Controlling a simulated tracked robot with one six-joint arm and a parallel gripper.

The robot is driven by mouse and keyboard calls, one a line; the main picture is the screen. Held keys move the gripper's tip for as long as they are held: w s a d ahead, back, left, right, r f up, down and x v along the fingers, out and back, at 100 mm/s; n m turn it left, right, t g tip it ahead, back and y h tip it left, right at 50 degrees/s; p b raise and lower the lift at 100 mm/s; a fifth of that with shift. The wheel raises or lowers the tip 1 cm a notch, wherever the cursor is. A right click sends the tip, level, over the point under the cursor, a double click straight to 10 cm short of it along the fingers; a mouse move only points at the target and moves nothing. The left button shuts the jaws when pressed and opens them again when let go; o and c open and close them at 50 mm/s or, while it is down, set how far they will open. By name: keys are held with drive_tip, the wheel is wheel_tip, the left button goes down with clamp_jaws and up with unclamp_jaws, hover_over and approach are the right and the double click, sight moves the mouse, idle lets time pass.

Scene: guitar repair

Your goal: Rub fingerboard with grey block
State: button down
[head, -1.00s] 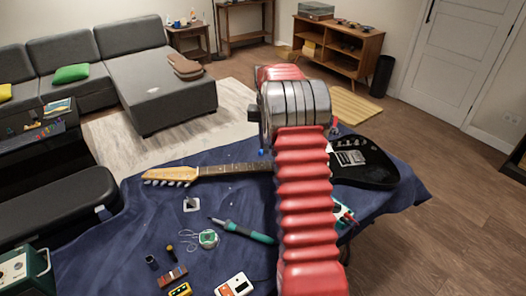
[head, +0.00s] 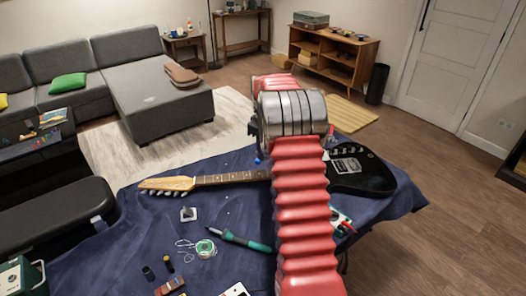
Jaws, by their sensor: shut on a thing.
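The guitar lies across the blue-covered table, its pale headstock (head: 166,184) at the left and its black body (head: 360,174) at the right. The fingerboard (head: 232,177) shows between the headstock and my arm. My red ribbed arm with its metal joint covers the rest of the neck and part of the body. My gripper is hidden behind the arm, so its jaws and anything in them cannot be seen. I cannot make out a grey block for certain.
On the table (head: 130,225) in front of the neck lie a green-handled tool (head: 246,240), a solder reel (head: 205,248), a small white pad (head: 188,214) and small parts. A grey sofa (head: 165,105) stands behind.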

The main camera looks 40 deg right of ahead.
drive_tip(key=n, duration=0.5)
drive_tip(key=shift+n, duration=0.3)
drive_tip(key=shift+f, duration=0.15)
